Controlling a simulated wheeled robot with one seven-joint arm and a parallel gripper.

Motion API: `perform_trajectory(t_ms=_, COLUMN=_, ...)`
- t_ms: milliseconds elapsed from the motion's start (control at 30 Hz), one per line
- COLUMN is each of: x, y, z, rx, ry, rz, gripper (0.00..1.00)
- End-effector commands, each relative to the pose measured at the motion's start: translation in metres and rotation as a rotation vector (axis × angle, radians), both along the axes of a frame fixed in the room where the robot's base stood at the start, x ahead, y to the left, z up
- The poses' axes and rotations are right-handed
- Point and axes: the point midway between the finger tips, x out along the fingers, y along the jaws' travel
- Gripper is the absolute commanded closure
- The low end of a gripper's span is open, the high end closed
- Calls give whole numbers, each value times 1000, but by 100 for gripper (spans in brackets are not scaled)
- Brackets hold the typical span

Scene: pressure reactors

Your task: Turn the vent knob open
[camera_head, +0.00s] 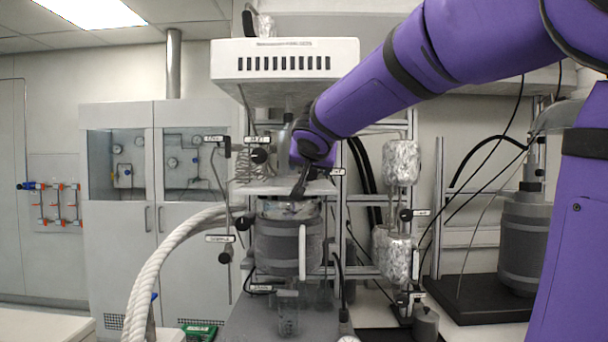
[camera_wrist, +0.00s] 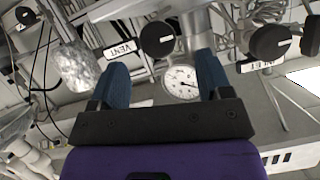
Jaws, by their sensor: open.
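In the wrist view, the vent knob (camera_wrist: 157,40) is a round black knob beside a white label reading VENT (camera_wrist: 122,50). My gripper (camera_wrist: 160,78) is open, with its two blue fingers apart. The knob appears between and beyond the fingertips, and nothing is held. I cannot tell the exact gap between them. In the head view, my gripper (camera_head: 300,187) is in front of the central reactor (camera_head: 285,245), at its top plate. A small white label (camera_head: 338,171) shows just right of the gripper. The vent knob cannot be made out there.
In the wrist view, another black knob (camera_wrist: 270,42) with its own label is to the right, and a pressure gauge (camera_wrist: 181,82) shows between the fingers. Foil-wrapped cylinders (camera_head: 401,162) stand right of the reactor. A thick white hose (camera_head: 165,262) curves at the left.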

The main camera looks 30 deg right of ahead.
Motion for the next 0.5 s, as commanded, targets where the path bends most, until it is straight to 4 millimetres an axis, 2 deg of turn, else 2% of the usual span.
perform_trajectory(t_ms=200, x=31, y=-18, z=-15, rx=1, ry=3, rz=0, gripper=28)
perform_trajectory(t_ms=500, x=52, y=-31, z=-25, rx=0, ry=1, rz=1, gripper=28)
